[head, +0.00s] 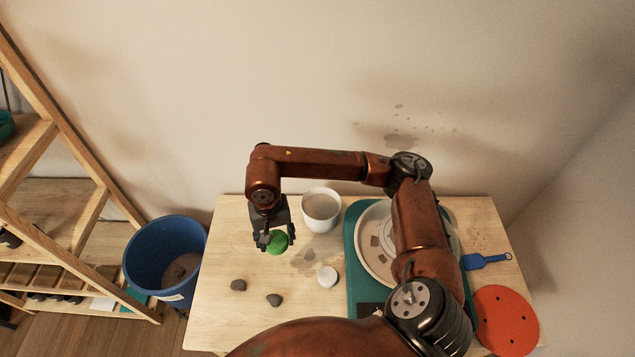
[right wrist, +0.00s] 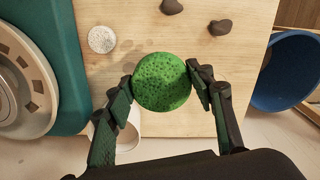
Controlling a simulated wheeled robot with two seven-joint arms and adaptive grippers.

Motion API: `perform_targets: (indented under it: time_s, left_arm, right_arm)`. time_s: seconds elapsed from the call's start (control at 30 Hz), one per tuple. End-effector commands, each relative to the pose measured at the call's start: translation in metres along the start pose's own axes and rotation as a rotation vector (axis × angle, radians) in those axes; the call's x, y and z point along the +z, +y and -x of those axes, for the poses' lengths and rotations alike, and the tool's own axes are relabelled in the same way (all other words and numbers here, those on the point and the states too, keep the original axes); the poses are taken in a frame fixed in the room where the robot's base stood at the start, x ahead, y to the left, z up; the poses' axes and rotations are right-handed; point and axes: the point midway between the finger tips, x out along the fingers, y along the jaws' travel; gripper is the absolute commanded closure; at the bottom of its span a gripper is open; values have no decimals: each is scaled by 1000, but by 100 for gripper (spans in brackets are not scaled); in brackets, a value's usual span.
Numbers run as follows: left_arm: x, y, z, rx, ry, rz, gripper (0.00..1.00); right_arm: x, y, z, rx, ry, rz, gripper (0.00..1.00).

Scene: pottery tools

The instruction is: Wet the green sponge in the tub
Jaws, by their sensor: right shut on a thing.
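The green sponge (head: 278,242) is round and shows pores in the right wrist view (right wrist: 162,82). My right gripper (head: 276,238) is shut on it, with one finger on each side, over the wooden table left of and in front of the white tub. The white tub (head: 321,224) stands at the back of the table, with a pale greyish surface inside. In the right wrist view the tub (right wrist: 127,138) is partly hidden behind a finger. My left gripper is not in view.
A potter's wheel (head: 371,262) on a teal base stands right of the tub. A pale round sponge (head: 327,276) and dark lumps (head: 238,285) lie on the table (head: 215,325). A blue bucket (head: 135,262) stands left of it. A red disc (head: 505,320) and blue tool (head: 478,261) lie right.

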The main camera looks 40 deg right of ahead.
Motion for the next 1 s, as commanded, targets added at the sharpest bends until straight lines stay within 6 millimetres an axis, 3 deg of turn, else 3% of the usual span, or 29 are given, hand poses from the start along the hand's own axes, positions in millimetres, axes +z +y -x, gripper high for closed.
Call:
perform_targets:
  time_s: [0.33, 0.47, 0.7, 0.87, 1.0]
  left_arm:
    - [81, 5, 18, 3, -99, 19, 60]
    - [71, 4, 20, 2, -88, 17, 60]
    - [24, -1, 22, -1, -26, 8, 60]
    - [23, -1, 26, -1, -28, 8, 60]
    - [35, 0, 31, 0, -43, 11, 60]
  right_arm:
    - [-54, 19, -3, 1, -2, -886, 62]
    - [-73, 26, -5, 0, -1, -1213, 62]
    - [-107, 45, -12, 1, 0, -1817, 62]
    - [-127, 61, -17, 1, 0, -2218, 62]
    - [-144, 77, -23, 2, 2, -2570, 62]
